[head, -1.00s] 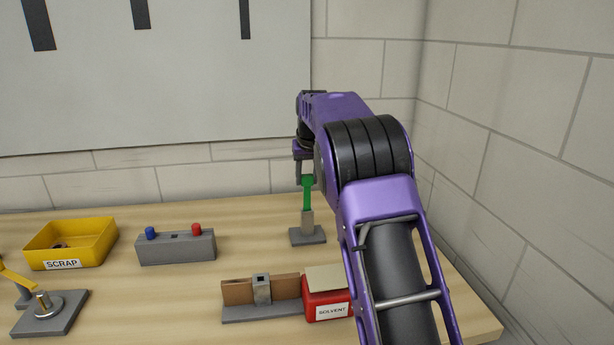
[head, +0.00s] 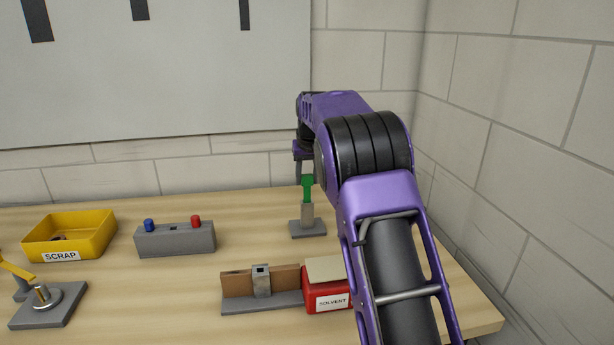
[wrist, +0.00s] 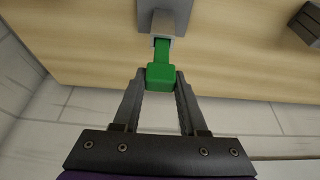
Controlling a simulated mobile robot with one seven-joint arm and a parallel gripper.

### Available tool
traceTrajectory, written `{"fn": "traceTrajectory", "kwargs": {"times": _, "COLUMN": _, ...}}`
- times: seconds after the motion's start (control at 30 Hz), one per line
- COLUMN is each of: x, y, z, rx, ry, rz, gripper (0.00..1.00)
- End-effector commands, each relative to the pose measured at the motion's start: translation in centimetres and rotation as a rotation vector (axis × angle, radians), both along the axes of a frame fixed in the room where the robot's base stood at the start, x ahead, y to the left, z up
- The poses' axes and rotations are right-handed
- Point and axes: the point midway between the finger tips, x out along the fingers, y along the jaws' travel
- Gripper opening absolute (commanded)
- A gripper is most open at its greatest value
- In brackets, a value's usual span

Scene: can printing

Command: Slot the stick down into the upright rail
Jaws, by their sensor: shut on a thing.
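The green stick (head: 307,188) stands upright, with its lower end inside the top of the grey upright rail (head: 307,214); how deep it reaches inside is hidden. The rail stands on a flat grey base (head: 308,230) on the table. My gripper (head: 305,178) is above the rail and partly hidden by my arm in the head view. In the wrist view, my gripper (wrist: 160,80) is shut on the wide green head of the stick (wrist: 160,75), with a finger on each side. The rail (wrist: 163,32) shows just beyond it, in line with the stick.
A red solvent box (head: 328,296) and a grey holder with brown panels (head: 236,285) stand in front. A grey button box (head: 175,239) and a yellow scrap bin (head: 68,238) are to the left. Bare table surrounds the rail base.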

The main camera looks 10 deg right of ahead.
Motion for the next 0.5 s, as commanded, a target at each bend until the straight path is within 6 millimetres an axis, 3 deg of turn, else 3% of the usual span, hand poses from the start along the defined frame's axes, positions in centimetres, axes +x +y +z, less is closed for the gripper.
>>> {"fn": "traceTrajectory", "kwargs": {"times": 0.5, "x": 0.0, "y": 0.0, "z": -1.4, "rx": 0.000, "ry": 0.001, "rz": 0.000, "gripper": 0.00}}
